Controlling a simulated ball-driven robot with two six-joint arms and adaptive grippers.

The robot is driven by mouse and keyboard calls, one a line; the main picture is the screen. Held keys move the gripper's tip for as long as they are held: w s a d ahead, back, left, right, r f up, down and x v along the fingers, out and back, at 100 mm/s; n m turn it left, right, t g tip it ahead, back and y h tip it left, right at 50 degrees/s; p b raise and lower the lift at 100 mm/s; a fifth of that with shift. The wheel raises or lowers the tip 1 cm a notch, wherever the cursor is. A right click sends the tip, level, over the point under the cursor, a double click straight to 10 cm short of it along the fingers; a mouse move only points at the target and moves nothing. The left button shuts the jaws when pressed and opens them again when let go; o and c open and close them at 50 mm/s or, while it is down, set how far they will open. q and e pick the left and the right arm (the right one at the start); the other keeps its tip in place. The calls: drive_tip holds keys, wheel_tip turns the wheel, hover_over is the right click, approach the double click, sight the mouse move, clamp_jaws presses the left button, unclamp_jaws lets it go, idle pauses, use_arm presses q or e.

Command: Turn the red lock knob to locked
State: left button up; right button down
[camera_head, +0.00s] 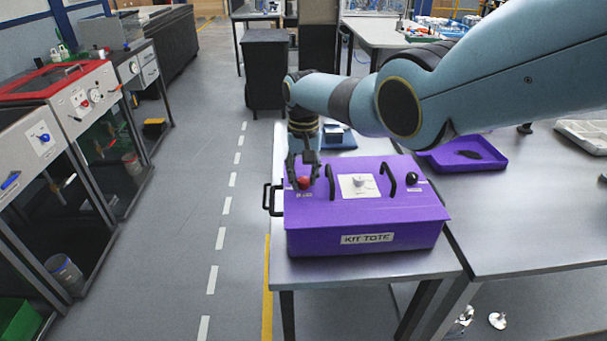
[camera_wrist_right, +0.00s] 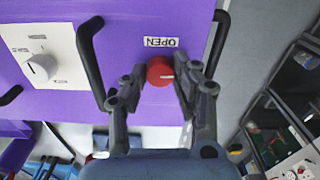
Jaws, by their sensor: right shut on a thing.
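The red lock knob (camera_head: 304,183) is on the left part of the lid of a purple box labelled "KIT TOTE" (camera_head: 300,241). It also shows in the right wrist view (camera_wrist_right: 159,70), beside a white label (camera_wrist_right: 155,42) that reads "OPEN" upside down. A pale mark shows on the knob's right side in that view. My right gripper (camera_head: 303,173) comes down from above. Its fingers (camera_wrist_right: 160,78) are on both sides of the knob and shut on it. My left gripper is in neither view.
Black handles (camera_head: 331,182) stand up on the lid close to the gripper. A white panel with a dial (camera_head: 358,185) and a black knob (camera_head: 412,178) are farther right. A purple tray (camera_head: 462,153) lies behind on the neighbouring table. The aisle floor left is clear.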

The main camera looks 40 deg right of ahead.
sight(304, 180)
drive_tip(key=shift+m, duration=0.5)
drive_tip(key=c, duration=1)
unclamp_jaws()
wheel_tip(304, 180, up, 12)
